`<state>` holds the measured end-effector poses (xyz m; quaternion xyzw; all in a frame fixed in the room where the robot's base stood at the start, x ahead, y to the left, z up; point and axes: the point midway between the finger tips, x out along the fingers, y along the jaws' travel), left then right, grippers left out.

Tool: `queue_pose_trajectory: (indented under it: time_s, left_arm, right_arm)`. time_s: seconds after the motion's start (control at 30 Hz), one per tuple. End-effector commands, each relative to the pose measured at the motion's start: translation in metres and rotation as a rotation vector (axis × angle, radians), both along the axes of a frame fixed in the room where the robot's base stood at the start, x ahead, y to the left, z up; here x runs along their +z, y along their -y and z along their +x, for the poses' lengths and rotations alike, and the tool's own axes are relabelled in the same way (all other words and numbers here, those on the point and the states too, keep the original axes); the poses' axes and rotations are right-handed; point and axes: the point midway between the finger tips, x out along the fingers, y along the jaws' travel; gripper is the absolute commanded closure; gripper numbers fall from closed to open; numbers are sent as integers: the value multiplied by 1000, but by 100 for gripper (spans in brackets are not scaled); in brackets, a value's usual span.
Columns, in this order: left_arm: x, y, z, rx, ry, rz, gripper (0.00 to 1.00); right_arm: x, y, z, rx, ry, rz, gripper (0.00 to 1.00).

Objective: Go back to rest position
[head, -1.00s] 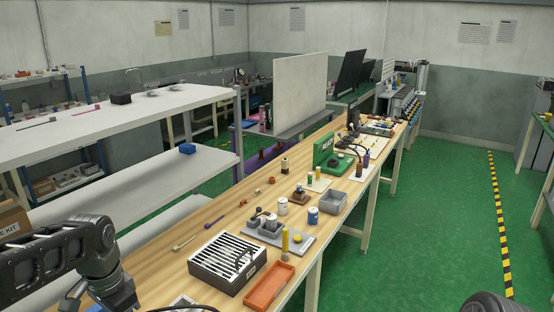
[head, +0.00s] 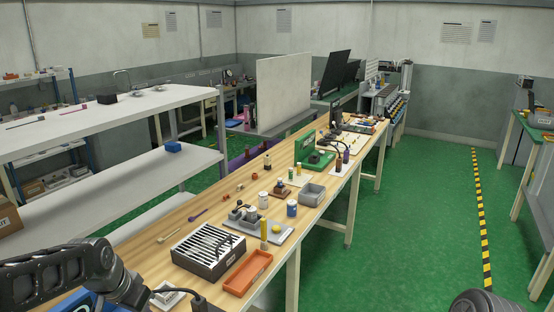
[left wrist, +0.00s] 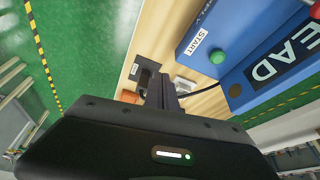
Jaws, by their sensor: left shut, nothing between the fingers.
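My left arm comes in from the lower left in the head view, over the near end of the wooden bench (head: 140,257). Its gripper is not clearly seen there. In the left wrist view my left gripper (left wrist: 163,90) shows as dark fingers ahead of its black body; they are closed with nothing between them. A blue box (left wrist: 265,45) with a START label and a green button lies to the right of the fingers. My right gripper is outside both views; only a dark rounded part of mine shows at the bottom right of the head view.
On the bench are a slotted metal box (head: 208,251), an orange tray (head: 247,272), a grey bin (head: 313,194) and several small items. A white shelf unit (head: 120,118) stands left. The green floor (head: 410,230) to the right is clear up to a striped line.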

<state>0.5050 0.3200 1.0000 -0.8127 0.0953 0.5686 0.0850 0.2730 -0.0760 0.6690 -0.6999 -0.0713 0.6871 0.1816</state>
Motion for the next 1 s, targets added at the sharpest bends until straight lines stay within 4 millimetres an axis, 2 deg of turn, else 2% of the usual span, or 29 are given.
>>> queue_pose_trajectory:
  time_s: [0.17,0.27,0.3,0.37,0.4,0.47,0.5,0.6,0.7,0.8,0.9,1.0]
  left_arm:
    - [-60,43,19,100,68,-136,100]
    - [-115,84,16,185,76,-244,100]
    - [-140,102,8,225,68,-287,100]
    - [-178,129,-10,286,43,-341,100]
    - [-202,146,-25,324,21,-368,100]
    - [-235,168,-55,372,-24,-394,100]
    - [-254,182,-77,395,-60,-403,100]
    - [-291,208,-134,419,-159,-402,100]
    - [-312,225,-184,401,-263,-387,100]
    - [-324,236,-217,376,-337,-374,100]
    - [-331,243,-232,356,-372,-368,100]
    - [-331,246,-233,347,-375,-367,100]
  right_arm:
    - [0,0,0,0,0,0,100]
    - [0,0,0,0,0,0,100]
    - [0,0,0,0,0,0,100]
    - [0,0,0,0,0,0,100]
    - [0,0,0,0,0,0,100]
    - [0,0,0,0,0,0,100]
    - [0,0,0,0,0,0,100]
    - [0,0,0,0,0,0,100]
    - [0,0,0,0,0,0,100]
    - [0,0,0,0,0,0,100]
    - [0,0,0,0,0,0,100]
    - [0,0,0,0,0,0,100]
